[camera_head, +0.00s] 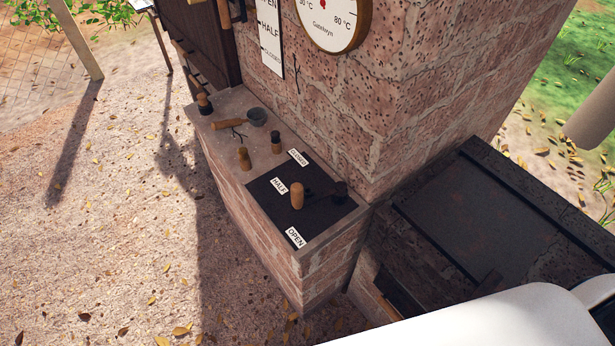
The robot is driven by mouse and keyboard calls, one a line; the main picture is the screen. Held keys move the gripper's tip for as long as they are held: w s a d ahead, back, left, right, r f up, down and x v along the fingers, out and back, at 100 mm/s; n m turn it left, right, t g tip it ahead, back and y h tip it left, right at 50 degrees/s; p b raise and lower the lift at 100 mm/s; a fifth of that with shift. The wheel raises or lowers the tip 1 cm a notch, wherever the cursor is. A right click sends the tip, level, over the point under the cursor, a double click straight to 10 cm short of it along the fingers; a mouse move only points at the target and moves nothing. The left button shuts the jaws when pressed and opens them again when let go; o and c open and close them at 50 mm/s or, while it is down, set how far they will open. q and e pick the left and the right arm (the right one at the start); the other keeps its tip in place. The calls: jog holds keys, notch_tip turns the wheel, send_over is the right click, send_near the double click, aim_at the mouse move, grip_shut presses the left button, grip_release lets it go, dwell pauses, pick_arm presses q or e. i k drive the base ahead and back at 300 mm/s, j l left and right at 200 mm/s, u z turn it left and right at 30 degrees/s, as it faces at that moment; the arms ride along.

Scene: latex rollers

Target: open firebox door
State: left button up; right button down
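No part is clearly identifiable as the firebox door. A low brick block with a dark, sooty top (470,222) stands at the lower right. A dark recessed metal piece (397,297) shows in its front side, partly hidden by my white arm. Whether either belongs to the door, I cannot tell. A large white link of my arm crosses the lower right corner. Neither of my grippers is in view.
A black plate (318,212) marked CLOSED, HALF and OPEN has a wooden-knobbed lever (297,196) near HALF. A round gauge (333,18) hangs above. Leafy gravel at left is open.

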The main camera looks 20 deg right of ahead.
aim_at(500, 236)
jog(key=z, duration=2.2)
jog(key=k+l, duration=0.2)
jog(key=l, duration=0.15)
jog(key=k+l, duration=0.2)
jog(key=l, duration=0.15)
